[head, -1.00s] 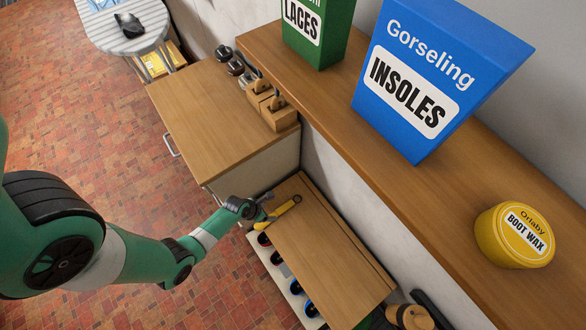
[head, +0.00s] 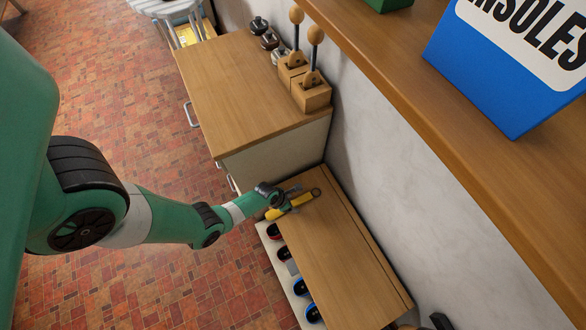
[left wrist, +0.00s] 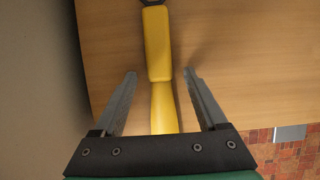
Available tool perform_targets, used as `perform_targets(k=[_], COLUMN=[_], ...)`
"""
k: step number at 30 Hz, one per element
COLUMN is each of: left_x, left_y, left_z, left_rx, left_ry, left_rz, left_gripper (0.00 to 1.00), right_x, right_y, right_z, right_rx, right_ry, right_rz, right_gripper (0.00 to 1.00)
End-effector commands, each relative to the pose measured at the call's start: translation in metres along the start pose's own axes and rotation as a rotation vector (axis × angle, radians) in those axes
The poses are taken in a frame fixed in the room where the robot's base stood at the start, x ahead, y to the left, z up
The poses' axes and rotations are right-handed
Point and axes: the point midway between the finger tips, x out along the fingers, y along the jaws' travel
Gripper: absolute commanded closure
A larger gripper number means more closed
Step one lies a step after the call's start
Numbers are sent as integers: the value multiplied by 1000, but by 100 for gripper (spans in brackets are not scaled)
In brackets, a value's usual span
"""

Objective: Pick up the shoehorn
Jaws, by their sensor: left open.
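The yellow shoehorn (head: 297,202) lies on the low wooden cabinet top (head: 340,258), near its far end. Its dark ring end points right in the head view. In the left wrist view the shoehorn (left wrist: 158,50) runs lengthwise up the picture, its narrower part between the fingers and its dark end at the top edge. My left gripper (head: 290,194) is at the shoehorn. In the left wrist view its two fingers (left wrist: 160,95) are open, one on each side of the shoehorn, with gaps to both. My right gripper is not in view.
A taller wooden cabinet (head: 245,85) stands just beyond, with small jars and two wooden blocks holding knobbed handles (head: 311,92). Shoes (head: 285,255) sit below the low cabinet's left edge. A wall shelf with a blue insoles box (head: 490,85) overhangs at right.

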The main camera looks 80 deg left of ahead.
Motion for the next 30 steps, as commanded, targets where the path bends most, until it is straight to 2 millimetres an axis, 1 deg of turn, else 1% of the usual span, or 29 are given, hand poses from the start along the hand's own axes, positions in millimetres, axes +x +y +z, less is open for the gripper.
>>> perform_targets(k=[1,6,7,11,12,14,15,17,18,19,26,30], left_x=[2,0,0,0,0,0,0,0,0,0,0,-4], left_y=[0,0,0,0,0,0,0,0,0,0,0,0], left_z=[0,1,1,1,1,1,1,1,1,1,1,2], left_rx=[0,0,0,0,0,0,0,0,0,0,0,0], left_ry=[-1,-1,-1,-1,0,0,0,0,0,0,-1,-1], left_rz=[0,0,0,0,0,0,0,0,0,0,0,1], left_gripper=[25,25,29,52,59,70,77,88,95,100,100,100], right_x=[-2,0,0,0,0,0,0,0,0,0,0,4], right_y=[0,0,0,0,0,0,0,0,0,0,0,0], right_z=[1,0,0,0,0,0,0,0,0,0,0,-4], right_rx=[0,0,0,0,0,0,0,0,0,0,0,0], right_ry=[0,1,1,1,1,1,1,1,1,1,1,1], right_rz=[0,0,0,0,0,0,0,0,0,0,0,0], right_gripper=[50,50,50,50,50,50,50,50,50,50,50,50])
